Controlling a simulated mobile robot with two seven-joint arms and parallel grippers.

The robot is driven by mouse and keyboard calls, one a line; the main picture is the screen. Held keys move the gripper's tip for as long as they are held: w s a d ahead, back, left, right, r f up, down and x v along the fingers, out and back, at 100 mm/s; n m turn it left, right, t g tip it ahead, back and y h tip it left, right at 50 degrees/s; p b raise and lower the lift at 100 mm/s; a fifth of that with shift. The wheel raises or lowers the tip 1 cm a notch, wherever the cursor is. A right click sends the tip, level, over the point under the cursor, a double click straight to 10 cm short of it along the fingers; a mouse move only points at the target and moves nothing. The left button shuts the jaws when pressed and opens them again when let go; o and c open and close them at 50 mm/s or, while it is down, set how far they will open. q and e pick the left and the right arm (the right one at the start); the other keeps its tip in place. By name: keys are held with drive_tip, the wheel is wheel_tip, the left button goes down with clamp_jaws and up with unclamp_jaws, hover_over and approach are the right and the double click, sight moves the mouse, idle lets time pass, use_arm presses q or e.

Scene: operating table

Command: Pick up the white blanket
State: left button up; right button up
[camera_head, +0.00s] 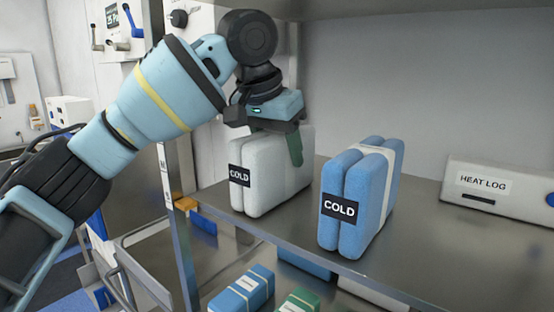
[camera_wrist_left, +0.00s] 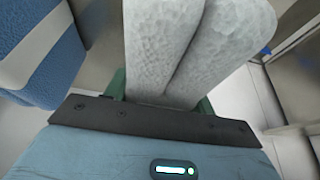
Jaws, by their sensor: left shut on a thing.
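The white blanket (camera_head: 270,185) is a folded, two-part bundle with a black COLD label, upright at the left end of the metal shelf (camera_head: 440,250). My left gripper (camera_head: 275,138) comes down over its top and is shut on it. One green finger shows against the blanket's right part in the head view. In the left wrist view the white blanket (camera_wrist_left: 185,45) fills the space between the green fingers. I cannot tell whether its underside is clear of the shelf. My right gripper is not in view.
A blue blanket (camera_head: 352,195) with a COLD label and white band stands close on the right. A white HEAT LOG box (camera_head: 500,190) is farther right. A shelf post (camera_head: 178,230) stands left. Blue and green packs (camera_head: 243,288) lie on a level below.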

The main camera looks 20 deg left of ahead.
sight(274, 132)
use_arm(q)
drive_tip(key=shift+r, duration=0.1)
